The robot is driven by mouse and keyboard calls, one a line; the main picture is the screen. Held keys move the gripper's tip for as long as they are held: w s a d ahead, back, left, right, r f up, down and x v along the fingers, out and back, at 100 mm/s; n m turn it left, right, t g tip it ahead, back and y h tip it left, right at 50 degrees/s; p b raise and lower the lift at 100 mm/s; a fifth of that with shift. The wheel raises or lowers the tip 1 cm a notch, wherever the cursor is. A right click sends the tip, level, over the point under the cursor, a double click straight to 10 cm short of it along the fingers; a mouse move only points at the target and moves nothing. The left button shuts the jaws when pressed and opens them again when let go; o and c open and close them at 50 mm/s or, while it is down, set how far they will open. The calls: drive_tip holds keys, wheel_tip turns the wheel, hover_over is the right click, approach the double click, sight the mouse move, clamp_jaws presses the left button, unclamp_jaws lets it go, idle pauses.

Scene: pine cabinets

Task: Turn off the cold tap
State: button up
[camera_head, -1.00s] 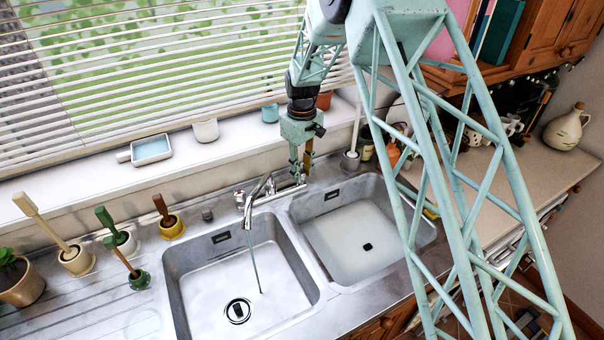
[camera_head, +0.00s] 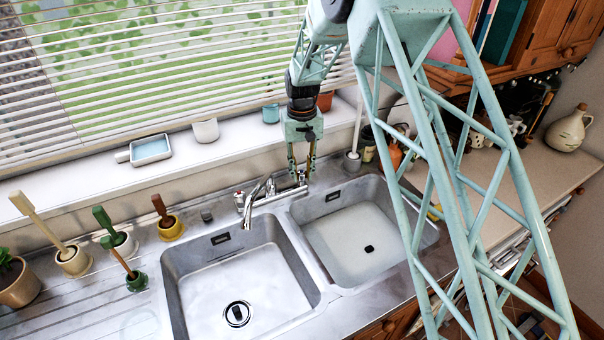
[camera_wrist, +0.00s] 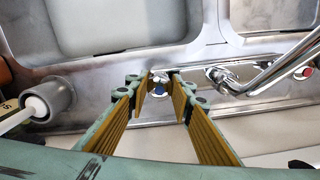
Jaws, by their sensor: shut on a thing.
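The cold tap (camera_wrist: 159,86) is a chrome knob with a blue mark at the right end of the mixer bar. It sits between my fingertips in the wrist view. My gripper (camera_head: 301,174) points down over that end of the mixer, behind the divider between the basins. Its yellow-lined fingers (camera_wrist: 158,90) are shut on the cold tap and partly hide it. The chrome spout (camera_head: 262,187) hangs over the left basin, and no water stream shows from it. The hot tap (camera_wrist: 304,73), with a red mark, is at the other end of the bar.
The left basin (camera_head: 183,285) and right basin (camera_head: 318,245) lie in front of the mixer. Several potted brushes (camera_head: 75,259) stand at left. A pot with a white-handled brush (camera_head: 352,158) stands close right of my gripper. The windowsill (camera_head: 90,185) is behind.

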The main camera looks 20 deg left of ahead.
sight(302, 172)
idle(0.3)
drive_tip(key=o, duration=0.9)
drive_tip(key=shift+c, duration=0.2)
drive_tip(key=shift+r, duration=0.15)
wheel_tip(302, 172, up, 12)
idle(0.5)
